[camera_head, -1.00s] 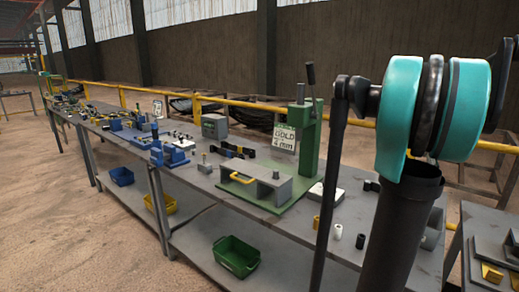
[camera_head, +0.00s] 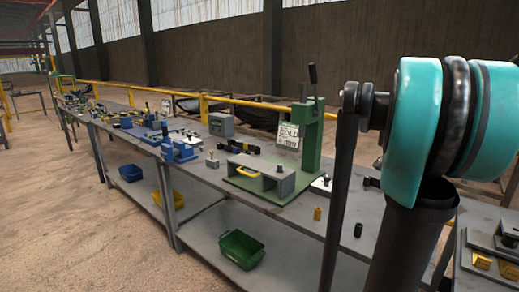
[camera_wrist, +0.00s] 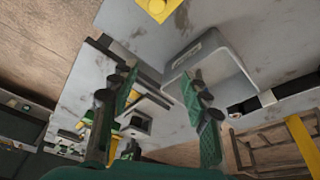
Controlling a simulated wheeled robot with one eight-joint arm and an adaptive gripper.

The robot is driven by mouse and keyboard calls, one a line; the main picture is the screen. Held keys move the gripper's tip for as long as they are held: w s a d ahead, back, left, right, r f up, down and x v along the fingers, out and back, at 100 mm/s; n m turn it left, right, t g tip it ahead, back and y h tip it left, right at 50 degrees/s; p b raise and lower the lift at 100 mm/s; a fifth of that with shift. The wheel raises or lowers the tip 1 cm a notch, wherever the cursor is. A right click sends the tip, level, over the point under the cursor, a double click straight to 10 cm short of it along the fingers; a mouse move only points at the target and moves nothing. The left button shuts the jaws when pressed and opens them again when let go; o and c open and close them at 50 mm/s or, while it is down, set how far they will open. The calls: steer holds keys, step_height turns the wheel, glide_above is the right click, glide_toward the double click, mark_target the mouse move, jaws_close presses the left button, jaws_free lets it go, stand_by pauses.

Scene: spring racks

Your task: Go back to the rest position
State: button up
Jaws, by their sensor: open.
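My gripper (camera_wrist: 160,92) shows in the wrist view with its two green-padded fingers wide apart. Nothing is held between them. The grey bench top, tilted in that view, lies beyond the fingers, with an open grey box (camera_wrist: 212,62) behind the right finger. My gripper does not show in the head view, where my teal and black arm fills the right side.
The long workbench (camera_head: 290,222) carries a green press (camera_head: 311,140), a blue fixture (camera_head: 181,148) and small parts. A green bin (camera_head: 240,250), a yellow bin (camera_head: 167,198) and a blue bin (camera_head: 130,172) sit on its lower shelf. The floor at left is clear.

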steer(key=a+f+n+t, duration=0.1)
steer(key=a+f+n, duration=0.2)
steer(key=a, duration=0.2)
steer(key=s+a+f+n+t, duration=0.1)
steer(key=a+f+n, duration=0.2)
steer(key=a+f, duration=0.1)
steer(key=a+f+n+y, duration=0.1)
steer(key=a+f+n, duration=0.2)
steer(key=a, duration=0.3)
steer(key=shift+s+f+n+t, duration=0.3)
steer(key=shift+f+t, duration=0.1)
steer(key=shift+f, duration=0.1)
steer(key=s+a+f+n+t+y, duration=0.2)
steer(key=s+a+f+n, duration=0.6)
steer(key=a+f+n, duration=0.2)
steer(key=a, duration=0.2)
steer(key=shift+a, duration=0.35)
steer(key=shift+s, duration=0.1)
steer(key=shift+c, duration=0.3)
